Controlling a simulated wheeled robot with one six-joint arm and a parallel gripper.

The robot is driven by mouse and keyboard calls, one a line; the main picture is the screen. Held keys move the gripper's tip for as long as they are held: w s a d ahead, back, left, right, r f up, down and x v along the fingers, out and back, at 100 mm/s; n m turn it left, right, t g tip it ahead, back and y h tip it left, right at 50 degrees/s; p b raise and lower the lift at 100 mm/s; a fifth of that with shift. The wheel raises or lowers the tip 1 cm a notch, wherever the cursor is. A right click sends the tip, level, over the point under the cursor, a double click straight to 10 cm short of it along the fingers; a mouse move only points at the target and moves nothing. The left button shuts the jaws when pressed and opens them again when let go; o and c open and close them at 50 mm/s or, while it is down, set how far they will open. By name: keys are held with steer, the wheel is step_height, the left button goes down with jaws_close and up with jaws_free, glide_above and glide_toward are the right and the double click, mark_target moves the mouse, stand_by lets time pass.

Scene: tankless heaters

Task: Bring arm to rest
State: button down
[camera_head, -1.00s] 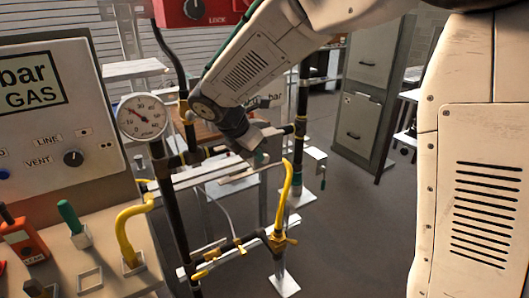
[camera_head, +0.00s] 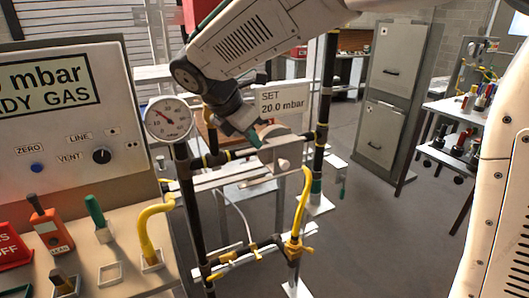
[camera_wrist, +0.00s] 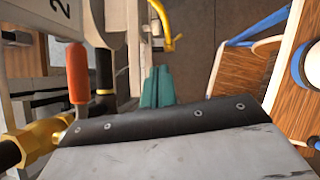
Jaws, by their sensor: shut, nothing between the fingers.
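My arm reaches in from the top right of the head view and bends down at a dark wrist. My gripper (camera_head: 254,139) hangs at its end with teal fingertips, near a grey fitting on the pipe frame. In the wrist view my gripper (camera_wrist: 157,88) shows its two teal fingers side by side, shut and empty. I cannot tell from the head view whether it touches the fitting. A round pressure gauge (camera_head: 169,119) and a white "SET 20.0 mbar" sign (camera_head: 282,101) flank the wrist.
A gas panel (camera_head: 65,110) and a bench with coloured tools stand at the left. The black pipe frame with yellow handles (camera_head: 303,205) is close below my gripper. A grey cabinet (camera_head: 385,100) and a tool cart (camera_head: 460,115) stand behind. Open floor (camera_head: 385,230) lies at the right.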

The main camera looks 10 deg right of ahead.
steer(key=s+d+f+m+y, duration=0.1)
steer(key=s+d+m+y, duration=0.1)
steer(key=s+d+m, duration=0.3)
steer(key=s+d+f+m+y, duration=0.1)
steer(key=s+d+m, duration=0.4)
steer(key=s+m, duration=0.5)
steer(key=s+d+f+m+g+y, duration=0.1)
steer(key=s+d+m, duration=0.4)
steer(key=s, duration=0.8)
steer(key=m+y, duration=0.1)
steer(key=m, duration=0.1)
steer(key=shift+s+d+f+m+y, duration=0.2)
steer(key=shift+s+m+y, duration=0.1)
steer(key=shift+s+y, duration=0.1)
